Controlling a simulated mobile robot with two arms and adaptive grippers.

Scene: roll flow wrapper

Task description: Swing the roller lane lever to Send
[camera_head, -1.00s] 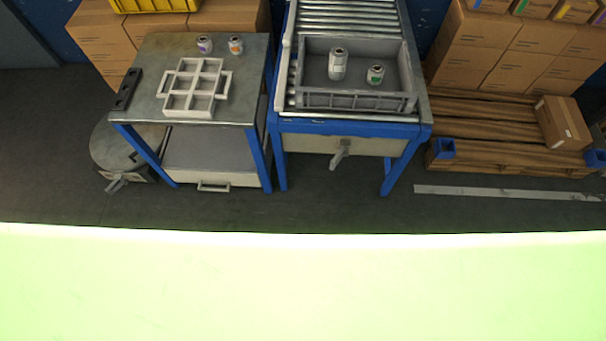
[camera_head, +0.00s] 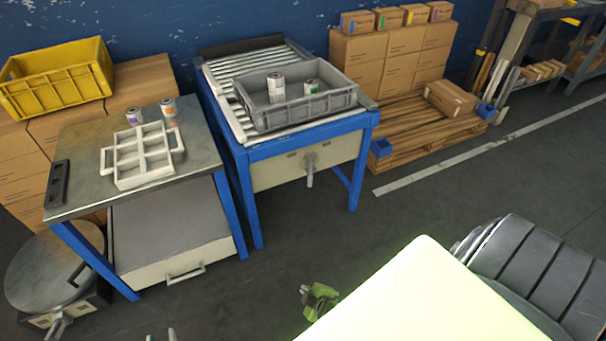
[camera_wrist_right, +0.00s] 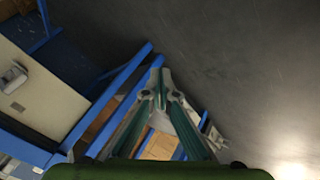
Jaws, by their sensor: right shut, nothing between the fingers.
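The roller lane (camera_head: 250,62) is a blue-framed roller table with a pale front panel. Its grey lever (camera_head: 310,170) sits on that panel, with the handle hanging down; no position label is readable. The lever also shows at the left edge of the right wrist view (camera_wrist_right: 14,78). My right gripper (camera_head: 305,291) is below and in front of the panel in the head view, apart from the lever. Its fingertips meet in the right wrist view (camera_wrist_right: 160,76), shut and empty. Only the fingertips of my left gripper (camera_head: 160,337) show at the bottom edge, spread apart.
A grey crate (camera_head: 265,118) with two cans stands on the rollers. Left is a metal table (camera_head: 85,155) with a white divided tray (camera_head: 124,183). A round-topped unit (camera_head: 35,270) stands lower left. A pallet (camera_head: 415,140) with cartons is right. Floor before the lane is clear.

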